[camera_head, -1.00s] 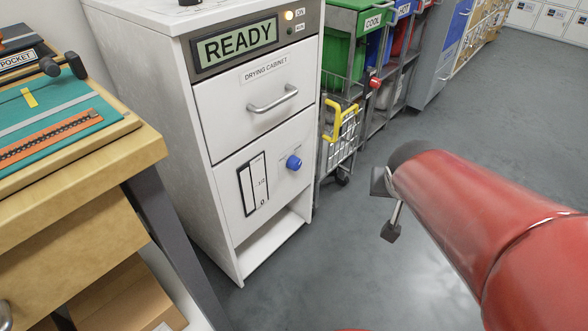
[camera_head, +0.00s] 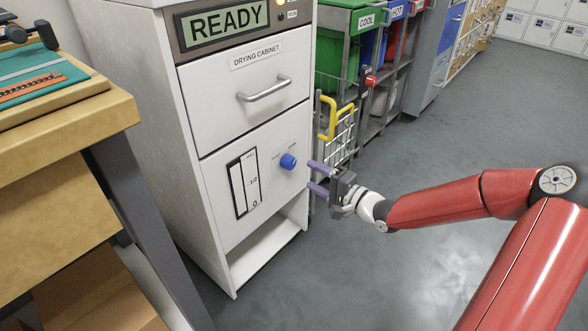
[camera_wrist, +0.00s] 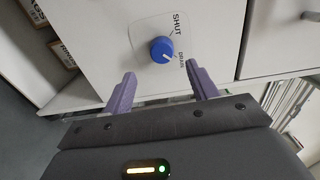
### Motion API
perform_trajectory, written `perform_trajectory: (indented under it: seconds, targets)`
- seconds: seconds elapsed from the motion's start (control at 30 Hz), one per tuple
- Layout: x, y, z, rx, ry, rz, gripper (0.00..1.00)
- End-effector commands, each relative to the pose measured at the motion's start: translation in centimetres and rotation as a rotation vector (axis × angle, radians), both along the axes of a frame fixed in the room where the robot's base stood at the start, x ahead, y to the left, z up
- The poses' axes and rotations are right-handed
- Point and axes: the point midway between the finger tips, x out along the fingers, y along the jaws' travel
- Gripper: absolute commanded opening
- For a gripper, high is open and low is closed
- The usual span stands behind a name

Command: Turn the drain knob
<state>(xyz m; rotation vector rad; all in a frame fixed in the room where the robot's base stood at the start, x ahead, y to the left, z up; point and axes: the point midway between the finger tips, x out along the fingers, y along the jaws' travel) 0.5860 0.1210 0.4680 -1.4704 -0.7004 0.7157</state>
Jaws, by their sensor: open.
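The blue drain knob (camera_head: 288,161) sits on the lower front of the white drying cabinet (camera_head: 222,178). In the wrist view the knob (camera_wrist: 161,49) has a pale pointer line and a plate with the labels SHUT and DRAIN; the line's exact setting is hard to tell. My gripper (camera_head: 314,178) is open and empty, to the right of the knob in the head view. In the wrist view its two purple fingers (camera_wrist: 162,88) are spread to either side below the knob, apart from it.
A level gauge (camera_head: 245,184) is left of the knob, and a drawer handle (camera_head: 265,89) is above it. A wire basket with a yellow handle (camera_head: 326,118) stands right of the cabinet. A wooden workbench (camera_head: 100,113) is at left. The grey floor at right is clear.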

Motion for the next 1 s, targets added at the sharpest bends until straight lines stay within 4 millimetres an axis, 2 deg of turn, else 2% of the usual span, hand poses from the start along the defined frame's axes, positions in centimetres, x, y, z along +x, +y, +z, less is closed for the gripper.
perform_trajectory:
  seconds: [0.17, 0.5, 0.63, 0.9, 0.93, 1.0]
  targets:
    - [0.9, 1.3, 0.1, 0.025, -0.003, 0.008, 0.58]
    - [4.1, 5.4, 0.1, 0.022, -0.002, 0.006, 0.58]
    - [4.6, 6.0, 0.1, 0.021, 0.0, 0.004, 0.58]
    - [4.8, 6.2, 0.2, 0.02, 0.0, 0.003, 0.58]
    - [4.8, 6.2, 0.2, 0.02, 0.0, 0.003, 0.57]
    - [4.8, 6.1, 0.2, 0.02, 0.0, 0.003, 0.48]
